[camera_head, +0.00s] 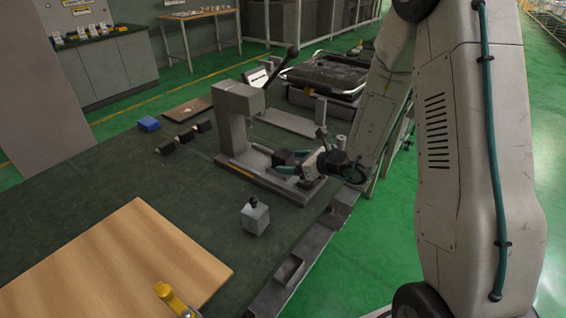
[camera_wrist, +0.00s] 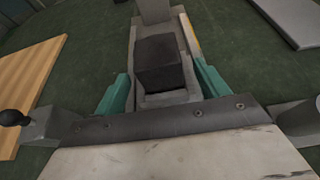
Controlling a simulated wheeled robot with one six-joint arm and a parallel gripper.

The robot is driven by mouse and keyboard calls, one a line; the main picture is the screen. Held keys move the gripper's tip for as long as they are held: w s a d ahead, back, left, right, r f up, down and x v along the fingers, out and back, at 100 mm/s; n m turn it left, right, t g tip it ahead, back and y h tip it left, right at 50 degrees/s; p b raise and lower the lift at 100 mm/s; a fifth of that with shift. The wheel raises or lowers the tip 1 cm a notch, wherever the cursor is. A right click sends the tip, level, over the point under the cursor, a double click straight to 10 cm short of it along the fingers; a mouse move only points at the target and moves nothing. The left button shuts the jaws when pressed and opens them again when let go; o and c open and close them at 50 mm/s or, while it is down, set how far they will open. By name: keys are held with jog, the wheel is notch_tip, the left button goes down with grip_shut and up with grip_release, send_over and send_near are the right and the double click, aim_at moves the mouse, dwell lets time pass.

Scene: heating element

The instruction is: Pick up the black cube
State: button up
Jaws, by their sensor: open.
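A black cube (camera_wrist: 160,62) sits on the grey base of the press in the wrist view, on a light grey seat. My gripper (camera_wrist: 160,78) is open, with one teal finger on each side of the cube's near end. Gaps show between the fingers and the cube, so it is not clamped. In the head view, my gripper (camera_head: 288,162) is low over the base of the grey press (camera_head: 236,118). A dark shape between the fingers there looks like the cube, partly hidden by the gripper.
The press has a black-knobbed lever. A grey box with a black knob (camera_head: 256,217) stands in front of it. A wooden board (camera_head: 120,262) lies at the front left. A blue block (camera_head: 148,123) and several dark blocks (camera_head: 186,136) lie left of the press. The green-grey tabletop between is clear.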

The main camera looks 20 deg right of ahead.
aim_at(291, 160)
jog(key=x, duration=0.4)
jog(key=shift+r, duration=0.2)
jog(key=c, duration=1.4)
jog(key=shift+r, duration=0.15)
